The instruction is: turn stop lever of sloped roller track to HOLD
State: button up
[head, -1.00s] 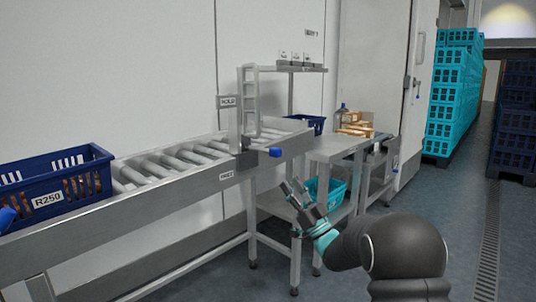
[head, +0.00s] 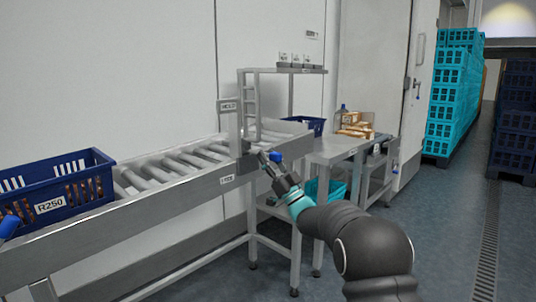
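The sloped roller track (head: 150,205) runs from the left to the middle of the head view. A HOLD sign (head: 228,106) stands above its side rail, and a smaller plate (head: 227,180) is on the rail below. The stop lever's blue knob (head: 275,157) shows at the track's right end, beside the dark pivot block (head: 249,162). My gripper (head: 268,160) is at the lever, with its fingertips overlapping the area just left of and below the knob. I cannot tell whether they touch it, or how wide the fingers are.
A blue crate labelled R250 (head: 50,206) sits on the rollers at left. A steel table (head: 335,150) with boxes (head: 354,125) stands right of the track, with a teal crate (head: 330,188) below. Stacked teal crates (head: 452,95) are farther back.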

jog(key=shift+w+a+r, duration=0.2)
jog(key=shift+a+r, duration=0.1)
jog(key=shift+r, duration=0.05)
grip_shut()
jog(key=shift+d, duration=0.1)
